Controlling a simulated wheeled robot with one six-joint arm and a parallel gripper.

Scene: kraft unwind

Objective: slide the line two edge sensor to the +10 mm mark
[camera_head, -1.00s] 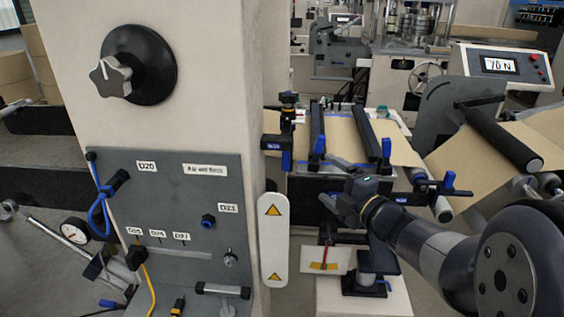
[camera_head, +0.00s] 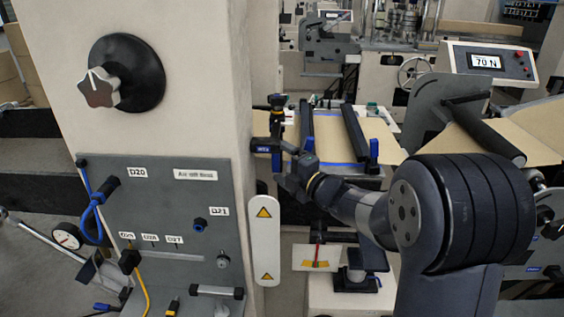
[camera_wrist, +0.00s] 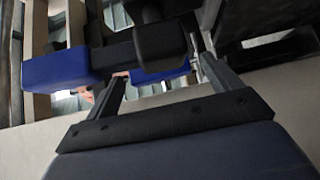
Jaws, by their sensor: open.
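A black edge sensor (camera_head: 277,122) with a knob on top and a small blue label sits beside the tan web, close to the pale column. The mark scale is too small to read in the head view. My gripper (camera_head: 297,166) is just right of and below the sensor. In the wrist view my gripper (camera_wrist: 163,70) is open, its two fingers apart. A dark block (camera_wrist: 160,42), which looks like part of the sensor, shows beyond and between the fingertips. Blue parts (camera_wrist: 55,68) lie behind it. I cannot tell whether either finger touches anything.
The pale column (camera_head: 205,70) with its grey panel (camera_head: 150,215) stands close on the left. Black bars (camera_head: 354,130) cross the web. A blue-handled clamp (camera_head: 373,152) is right of my gripper. A display (camera_head: 487,62) reads 70 N.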

